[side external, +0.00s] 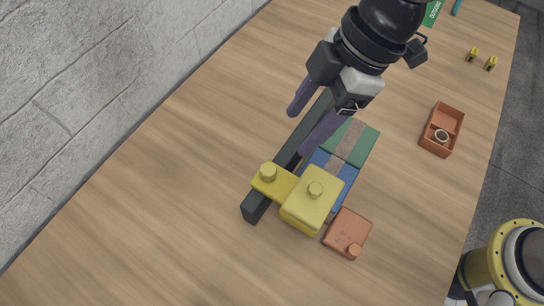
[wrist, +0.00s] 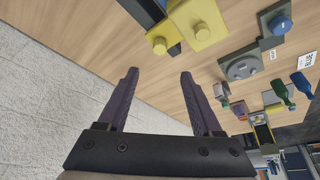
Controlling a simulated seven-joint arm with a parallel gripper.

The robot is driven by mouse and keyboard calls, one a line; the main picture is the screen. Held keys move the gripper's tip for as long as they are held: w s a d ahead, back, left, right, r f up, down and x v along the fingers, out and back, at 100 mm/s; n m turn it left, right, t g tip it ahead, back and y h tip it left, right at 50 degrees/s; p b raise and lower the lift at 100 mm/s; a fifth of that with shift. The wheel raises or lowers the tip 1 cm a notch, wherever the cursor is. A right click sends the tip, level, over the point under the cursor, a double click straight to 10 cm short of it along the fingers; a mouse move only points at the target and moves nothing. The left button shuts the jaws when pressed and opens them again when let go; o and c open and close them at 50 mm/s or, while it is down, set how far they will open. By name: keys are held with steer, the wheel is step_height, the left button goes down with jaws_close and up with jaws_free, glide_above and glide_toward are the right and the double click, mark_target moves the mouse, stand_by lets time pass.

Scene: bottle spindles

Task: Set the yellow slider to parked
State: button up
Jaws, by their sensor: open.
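The yellow slider (side external: 273,185) sits across a dark rail (side external: 257,205), near the rail's lower end in the side view. It has a round knob on top. A larger yellow block (side external: 310,208) with its own knob adjoins it on the right, over blue (side external: 349,179) and green (side external: 366,144) panels. In the wrist view the slider (wrist: 160,43) and the block (wrist: 198,28) show at the top. My gripper (side external: 298,132) is open and empty above the rail, up-rail from the slider. Its fingers (wrist: 159,76) are spread apart, touching nothing that I can see.
An orange block (side external: 345,235) with a small knob lies beside the yellow block. An orange tray (side external: 428,143) holding a ring is to the right, with two small yellow pieces (side external: 481,59) beyond. A wall (side external: 90,100) borders the left. Green (wrist: 281,93) and blue (wrist: 301,84) bottles show in the wrist view.

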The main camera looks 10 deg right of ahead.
mark_target(269, 169)
steer(key=x, duration=1.2)
steer(key=shift+f, duration=0.35)
jaws_close()
stand_by(0.8)
